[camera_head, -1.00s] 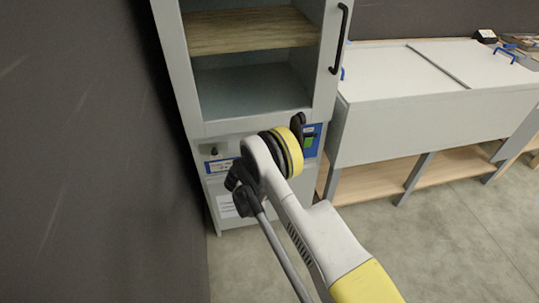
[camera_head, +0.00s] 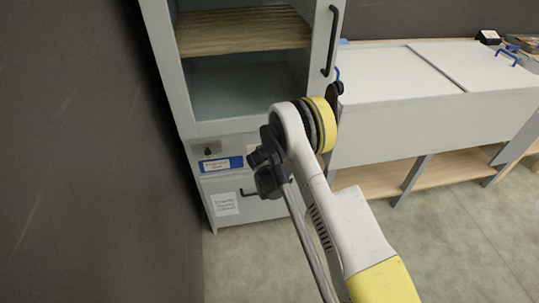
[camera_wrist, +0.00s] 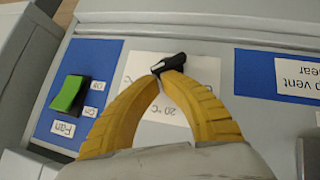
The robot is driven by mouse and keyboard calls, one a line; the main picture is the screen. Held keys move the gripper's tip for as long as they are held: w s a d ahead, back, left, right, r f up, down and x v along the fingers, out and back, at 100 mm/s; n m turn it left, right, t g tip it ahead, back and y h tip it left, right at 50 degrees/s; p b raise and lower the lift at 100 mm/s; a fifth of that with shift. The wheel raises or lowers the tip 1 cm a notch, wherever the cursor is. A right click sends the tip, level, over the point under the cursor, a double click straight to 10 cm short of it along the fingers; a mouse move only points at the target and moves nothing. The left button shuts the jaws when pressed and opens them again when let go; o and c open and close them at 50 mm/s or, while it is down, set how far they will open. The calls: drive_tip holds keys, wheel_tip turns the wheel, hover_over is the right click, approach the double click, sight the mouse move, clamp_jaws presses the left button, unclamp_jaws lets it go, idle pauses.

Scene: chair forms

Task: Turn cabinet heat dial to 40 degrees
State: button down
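The heat dial (camera_wrist: 168,64) is a small black knob on a white plate (camera_wrist: 203,70) with degree marks. In the wrist view the plate appears upside down, and a "20 °C" mark is readable below the dial. My gripper (camera_wrist: 164,78) has two yellow ribbed fingers whose tips come together at the dial and appear closed on it. The fingers cover part of the plate, so not all marks show. In the head view, my wrist hides the heat dial and the gripper's fingertips. The cabinet (camera_head: 240,127) stands in front of me.
A green fan switch (camera_wrist: 68,93) sits on a blue panel left of the dial in the wrist view. A blue vent label (camera_wrist: 262,70) is to the right. In the head view, a black knob (camera_head: 208,150) is left of my arm. A grey-white bench (camera_head: 400,100) stands right.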

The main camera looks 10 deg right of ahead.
drive_tip(key=shift+d+f+b, duration=0.15)
drive_tip(key=shift+d+b, duration=0.2)
drive_tip(key=shift+b, duration=0.2)
idle(0.5)
